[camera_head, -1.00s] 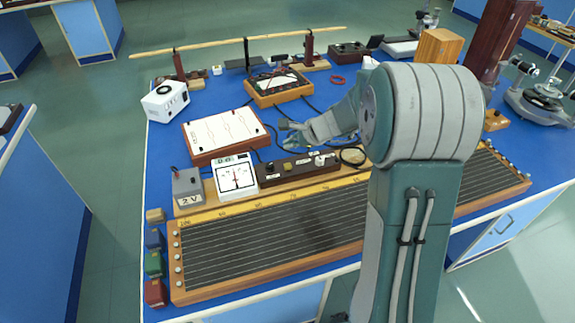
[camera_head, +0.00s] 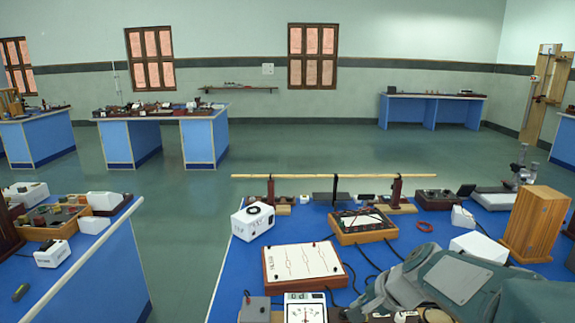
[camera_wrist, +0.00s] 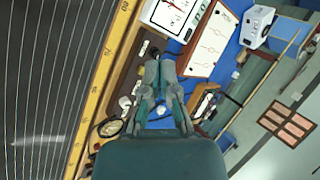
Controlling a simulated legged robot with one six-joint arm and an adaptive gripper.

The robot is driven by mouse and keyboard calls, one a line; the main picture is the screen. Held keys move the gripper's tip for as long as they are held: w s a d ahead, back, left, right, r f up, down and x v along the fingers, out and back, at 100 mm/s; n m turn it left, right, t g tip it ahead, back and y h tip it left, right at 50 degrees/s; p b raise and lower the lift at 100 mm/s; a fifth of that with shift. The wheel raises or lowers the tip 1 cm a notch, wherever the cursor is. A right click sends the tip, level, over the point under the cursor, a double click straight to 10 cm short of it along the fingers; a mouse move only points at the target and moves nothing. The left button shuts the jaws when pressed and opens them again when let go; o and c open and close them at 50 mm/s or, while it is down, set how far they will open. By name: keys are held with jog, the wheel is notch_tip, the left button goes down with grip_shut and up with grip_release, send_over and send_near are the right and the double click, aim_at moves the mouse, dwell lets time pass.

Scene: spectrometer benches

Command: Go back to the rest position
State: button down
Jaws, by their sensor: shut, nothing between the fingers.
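My gripper (camera_wrist: 160,72) shows in the wrist view with its two fingers together and nothing between them. It hangs over the blue bench, in front of a dark brown strip (camera_wrist: 125,75) with terminals. A meter (camera_wrist: 175,12) and a white-topped board (camera_wrist: 212,42) lie beyond the fingers. In the head view my folded arm fills the lower right corner, and I cannot make out the fingertips there.
The blue bench (camera_head: 228,285) carries a white-topped board (camera_head: 303,262), a white box (camera_head: 253,221), a wooden-framed panel (camera_head: 362,226) and a wooden box (camera_head: 535,222). A long wire board (camera_wrist: 45,60) lies beside the brown strip. Open floor (camera_head: 180,215) is at left.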

jog(key=s+r+n+h, duration=0.2)
jog(key=s+n, duration=0.3)
jog(key=s, duration=0.4)
jog(key=s+d+r+n+h, duration=0.1)
jog(key=s+n, duration=0.4)
jog(key=s, duration=0.5)
jog(key=shift+r+t+h, duration=0.3)
jog(key=shift+r+h, duration=0.05)
jog(key=shift+h, duration=0.55)
jog(key=shift+s, duration=0.15)
dwell(0.3)
